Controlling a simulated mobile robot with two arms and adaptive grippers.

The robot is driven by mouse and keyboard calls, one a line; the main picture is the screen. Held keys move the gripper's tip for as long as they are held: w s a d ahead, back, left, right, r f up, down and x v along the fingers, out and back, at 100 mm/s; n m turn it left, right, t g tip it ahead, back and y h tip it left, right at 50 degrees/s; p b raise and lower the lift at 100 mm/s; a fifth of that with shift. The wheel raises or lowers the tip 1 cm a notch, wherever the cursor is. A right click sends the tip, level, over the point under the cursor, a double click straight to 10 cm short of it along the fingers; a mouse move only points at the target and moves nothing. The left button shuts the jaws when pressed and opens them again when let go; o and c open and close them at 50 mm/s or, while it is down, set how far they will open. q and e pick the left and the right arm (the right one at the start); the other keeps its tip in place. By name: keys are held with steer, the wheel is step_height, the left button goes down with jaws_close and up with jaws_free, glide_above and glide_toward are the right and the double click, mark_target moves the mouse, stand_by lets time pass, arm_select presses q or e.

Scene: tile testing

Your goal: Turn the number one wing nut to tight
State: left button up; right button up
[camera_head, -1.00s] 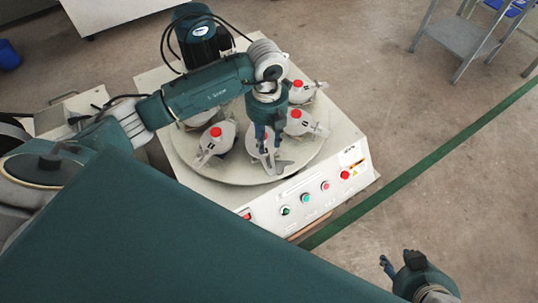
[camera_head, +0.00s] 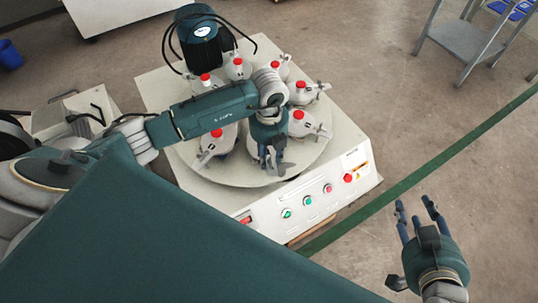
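The testing machine (camera_head: 240,205) has a round turntable (camera_head: 235,178) carrying several grey clamp units with red caps and small metal wing nuts. My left gripper (camera_head: 272,165) points down over the front unit and hides most of it, including its cap. A grey metal wing (camera_head: 284,167) shows beside its fingertips; I cannot tell whether the fingers touch or grip it. Another wing nut (camera_head: 204,158) shows on the unit to the left. No number is readable, so I cannot tell which wing nut is number one. My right gripper (camera_head: 417,214) is open and empty above the floor at lower right.
A dark motor (camera_head: 200,35) with black cables stands at the machine's back. The front panel has buttons (camera_head: 307,200). A grey metal stand (camera_head: 465,45) is at upper right. A green floor line (camera_head: 445,150) crosses clear floor on the right.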

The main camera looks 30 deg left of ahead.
arm_select(q)
jaws_close()
